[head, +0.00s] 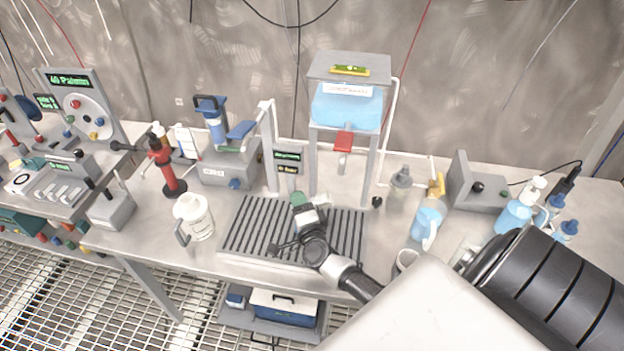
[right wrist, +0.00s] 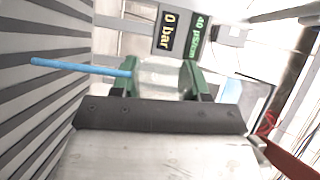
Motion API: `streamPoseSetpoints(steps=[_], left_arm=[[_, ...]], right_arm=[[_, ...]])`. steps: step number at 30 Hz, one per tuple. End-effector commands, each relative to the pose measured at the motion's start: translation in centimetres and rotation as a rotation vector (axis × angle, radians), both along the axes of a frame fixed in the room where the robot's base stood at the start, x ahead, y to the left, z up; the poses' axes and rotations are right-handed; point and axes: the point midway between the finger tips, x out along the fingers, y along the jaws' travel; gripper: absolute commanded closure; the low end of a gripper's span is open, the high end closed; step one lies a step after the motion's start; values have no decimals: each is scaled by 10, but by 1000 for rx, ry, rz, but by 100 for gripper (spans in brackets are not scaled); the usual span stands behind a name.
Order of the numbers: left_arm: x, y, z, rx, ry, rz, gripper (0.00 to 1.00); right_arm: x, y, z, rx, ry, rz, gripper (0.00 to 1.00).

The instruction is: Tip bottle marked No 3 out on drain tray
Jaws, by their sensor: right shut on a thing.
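The grey slatted drain tray (head: 243,232) lies in the middle of the bench in the head view. Its slats (right wrist: 40,110) fill the left of the right wrist view. My right gripper (head: 299,201) is over the tray's back part. In the right wrist view its green fingertips (right wrist: 162,78) are shut on a pale, see-through thing (right wrist: 160,74), likely a small bottle. A thin blue strand (right wrist: 80,67) runs from it towards the slats; it looks like liquid. The No 3 mark is not readable. My left gripper is out of view.
A white jug (head: 195,217) stands left of the tray. A stand with a blue tank (head: 347,108) and red tap (head: 343,142) is behind it. Blue-filled bottles (head: 427,221) stand right. A small display (head: 288,157) is close behind the gripper.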

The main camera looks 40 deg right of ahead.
Motion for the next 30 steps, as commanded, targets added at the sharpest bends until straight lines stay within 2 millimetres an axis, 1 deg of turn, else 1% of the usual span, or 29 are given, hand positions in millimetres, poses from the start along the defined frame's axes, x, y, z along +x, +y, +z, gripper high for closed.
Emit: streamPoseSetpoints(steps=[7, 14, 30], left_arm=[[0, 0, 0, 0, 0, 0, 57], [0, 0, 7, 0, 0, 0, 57], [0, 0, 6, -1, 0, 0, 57]], right_arm=[[0, 0, 0, -1, -1, 0, 84], [1, 1, 2, -45, 16, -1, 84], [1, 1, 1, -53, 18, 0, 84]])
